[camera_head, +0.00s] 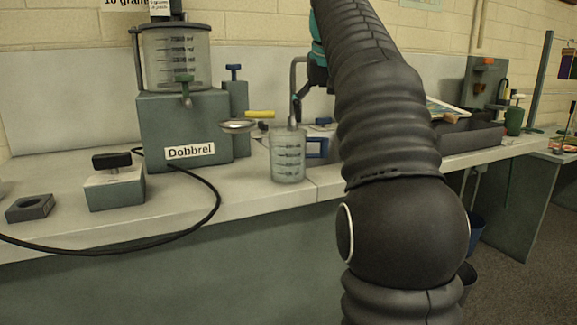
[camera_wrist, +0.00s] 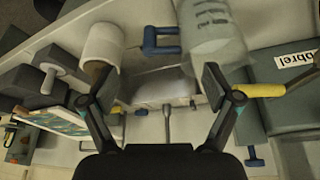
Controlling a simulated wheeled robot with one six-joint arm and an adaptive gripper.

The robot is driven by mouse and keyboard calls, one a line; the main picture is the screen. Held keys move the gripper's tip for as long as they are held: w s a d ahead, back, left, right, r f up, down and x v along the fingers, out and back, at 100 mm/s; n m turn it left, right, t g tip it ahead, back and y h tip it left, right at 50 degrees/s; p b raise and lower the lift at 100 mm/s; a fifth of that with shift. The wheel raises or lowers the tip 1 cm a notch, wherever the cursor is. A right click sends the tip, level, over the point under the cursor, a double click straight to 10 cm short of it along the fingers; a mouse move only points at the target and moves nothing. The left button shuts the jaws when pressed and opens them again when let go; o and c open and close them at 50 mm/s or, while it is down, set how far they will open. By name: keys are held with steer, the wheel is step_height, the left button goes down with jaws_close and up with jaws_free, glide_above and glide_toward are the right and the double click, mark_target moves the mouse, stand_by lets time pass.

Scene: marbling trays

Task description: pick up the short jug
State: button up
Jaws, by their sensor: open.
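A clear jug with dark graduation marks (camera_head: 288,158) stands upright near the front edge of the grey bench, in front of my arm's end. It also shows in the wrist view (camera_wrist: 208,32) at the top, just beyond my right-hand finger. My gripper (camera_wrist: 155,82) is open and empty, its two fingers spread wide above the bench. In the head view only part of it shows behind the jug, and my arm hides the rest. A blue frame-like piece (camera_head: 317,148) is beside the jug; I cannot tell if it is joined to it.
A large graduated tank (camera_head: 178,55) sits on a green block labelled Dobbrel (camera_head: 160,115) left of the jug. A white cylinder (camera_wrist: 103,45) is near my left-hand finger. A black cable (camera_head: 150,243) hangs over the bench edge.

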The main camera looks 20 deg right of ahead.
mark_target(317, 138)
steer(key=b+x, duration=0.1)
steer(key=x, duration=0.3)
steer(key=b+x, duration=0.1)
steer(key=x, duration=0.3)
steer(key=shift+w+a, duration=0.1)
steer(key=shift+a, duration=0.15)
steer(key=shift+r, duration=0.1)
jaws_close()
steer(key=shift+r, duration=0.15)
steer(key=shift+r, duration=0.7)
steer(key=shift+s+a+f, duration=0.1)
steer(key=shift+s, duration=0.15)
steer(key=s+a+b, duration=0.1)
steer(key=s+a, duration=0.1)
steer(key=s, duration=0.6)
steer(key=s+a+b, duration=0.1)
steer(key=s+a, duration=0.2)
steer(key=s, duration=0.5)
steer(key=shift+s, duration=0.2)
steer(key=shift+s+a, duration=0.1)
steer(key=shift+a, duration=0.1)
